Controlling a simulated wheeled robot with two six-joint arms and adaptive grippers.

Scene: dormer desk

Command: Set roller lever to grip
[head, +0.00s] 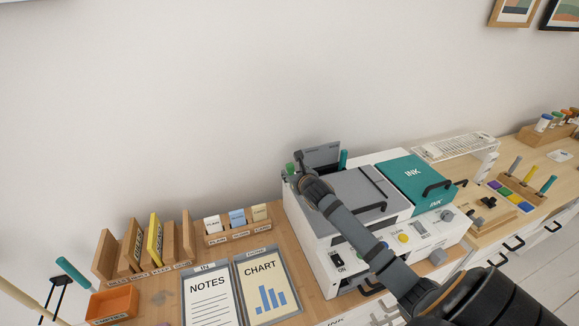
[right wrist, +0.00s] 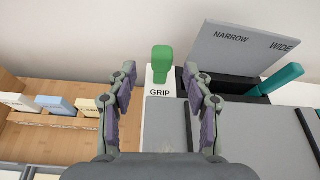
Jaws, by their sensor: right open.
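A green lever knob (right wrist: 162,60) stands at the back left of the white printer (head: 312,262), behind a label reading GRIP. In the head view a bit of the green knob (head: 290,169) shows beside my gripper. My right gripper (right wrist: 160,76) is open and empty, with its fingers on either side of the knob's line in the wrist view. In the head view the right gripper (head: 302,166) reaches over the printer's back left corner. I cannot tell whether it touches the knob. My left gripper is not in view.
A grey panel marked NARROW and WIDE (right wrist: 235,48) and a teal handle (right wrist: 276,79) stand right of the knob. A teal INK cover (head: 412,172) lies on the printer's right. Card boxes (head: 236,232) and NOTES and CHART boards (head: 265,285) lie to the left.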

